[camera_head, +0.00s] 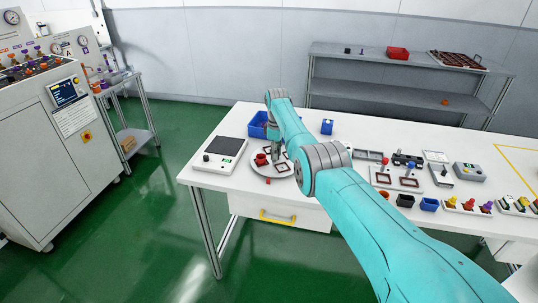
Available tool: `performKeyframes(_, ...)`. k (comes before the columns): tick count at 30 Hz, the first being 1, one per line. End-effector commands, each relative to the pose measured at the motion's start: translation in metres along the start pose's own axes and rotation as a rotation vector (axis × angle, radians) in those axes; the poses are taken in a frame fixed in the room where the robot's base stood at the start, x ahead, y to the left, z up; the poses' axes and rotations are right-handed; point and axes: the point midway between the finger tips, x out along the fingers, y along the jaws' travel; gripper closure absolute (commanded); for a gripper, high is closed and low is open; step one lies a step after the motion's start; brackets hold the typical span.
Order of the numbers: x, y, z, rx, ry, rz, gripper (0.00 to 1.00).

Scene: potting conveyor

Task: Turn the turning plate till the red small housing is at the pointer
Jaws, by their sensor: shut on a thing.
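The turning plate (258,171) is a round light-grey disc on the left part of the white table. A red small housing (261,159) stands on its left side. Dark-red square frames (282,168) lie on its right side. A small red mark (268,181) at the plate's front edge looks like the pointer; the housing is behind and left of it. My gripper (276,152) points down over the plate, just right of the red housing. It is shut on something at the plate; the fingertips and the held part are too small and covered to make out.
A flat white device (220,148) stands left of the plate, and a blue bin (258,124) behind it. My arm crosses the table from the right. Trays with parts (397,182) and small bins (429,204) fill the right side. A drawer (300,214) hangs below.

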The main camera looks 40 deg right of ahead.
Motion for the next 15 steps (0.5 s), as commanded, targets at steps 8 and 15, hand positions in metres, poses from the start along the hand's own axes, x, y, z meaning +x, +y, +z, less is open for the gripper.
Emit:
performKeyframes(8,-0.0004,0.0018,0.0016,-0.134,-0.001,0.001,1.0)
performKeyframes(15,-0.0005,0.0015,0.0012,-0.255,0.0,0.001,1.0)
